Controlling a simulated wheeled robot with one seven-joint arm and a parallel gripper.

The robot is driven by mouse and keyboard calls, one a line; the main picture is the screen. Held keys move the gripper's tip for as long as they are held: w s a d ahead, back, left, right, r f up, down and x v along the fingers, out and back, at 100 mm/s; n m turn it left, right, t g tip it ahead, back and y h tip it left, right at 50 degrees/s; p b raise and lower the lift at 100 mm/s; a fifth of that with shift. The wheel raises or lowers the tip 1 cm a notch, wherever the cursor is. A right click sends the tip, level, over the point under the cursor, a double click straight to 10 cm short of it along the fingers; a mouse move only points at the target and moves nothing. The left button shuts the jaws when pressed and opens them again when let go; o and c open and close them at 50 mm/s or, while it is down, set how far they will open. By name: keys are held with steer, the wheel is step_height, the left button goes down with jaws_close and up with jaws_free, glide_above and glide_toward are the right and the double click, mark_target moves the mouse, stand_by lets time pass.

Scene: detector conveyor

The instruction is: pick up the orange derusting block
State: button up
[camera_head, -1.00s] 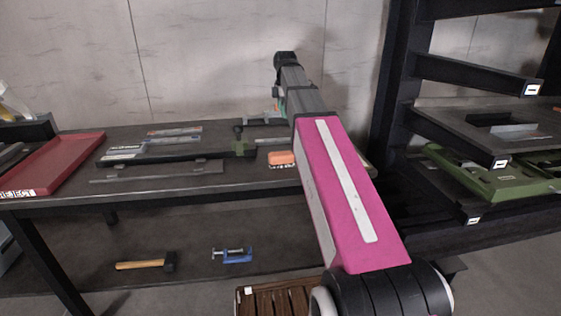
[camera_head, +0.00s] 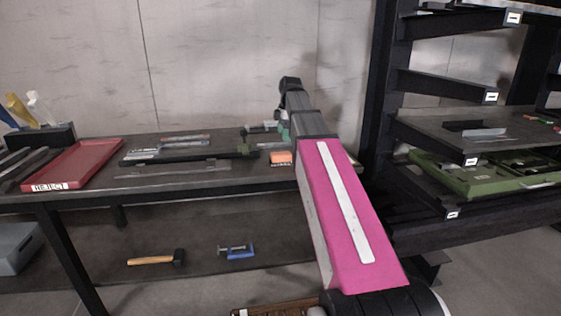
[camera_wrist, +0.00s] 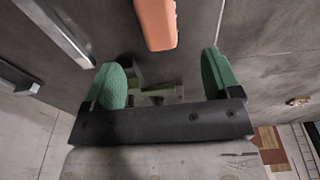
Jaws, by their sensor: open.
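The orange derusting block (camera_head: 281,158) lies on the dark workbench top, just left of my pink arm in the head view. In the wrist view the orange block (camera_wrist: 157,22) shows at the top, cut off by the frame edge, beyond my fingertips and roughly between their lines. My gripper (camera_wrist: 160,82) is open and empty, with its green finger pads apart. In the head view my arm hides most of the gripper; only a little green shows beside the arm. I cannot tell the gripper's height above the bench.
The workbench (camera_head: 200,183) also holds a red REJECT tray (camera_head: 75,165) and several long metal parts left of the block. A hammer (camera_head: 157,259) and a blue clamp (camera_head: 238,252) lie on the lower shelf. A dark rack (camera_head: 385,100) with a green case (camera_head: 470,176) stands at right.

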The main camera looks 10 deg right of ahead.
mark_target(281, 153)
steer(key=shift+w+a+f, duration=0.1)
steer(key=shift+a+f, duration=0.15)
steer(key=shift+f, duration=1.3)
steer(key=shift+a+f, duration=0.2)
steer(key=shift+f, duration=1.35)
steer(key=shift+w+a+f, duration=0.1)
steer(key=shift+a+f, duration=0.15)
steer(key=shift+f, duration=1.3)
steer(key=shift+f, duration=0.25)
steer(key=c, duration=1.1)
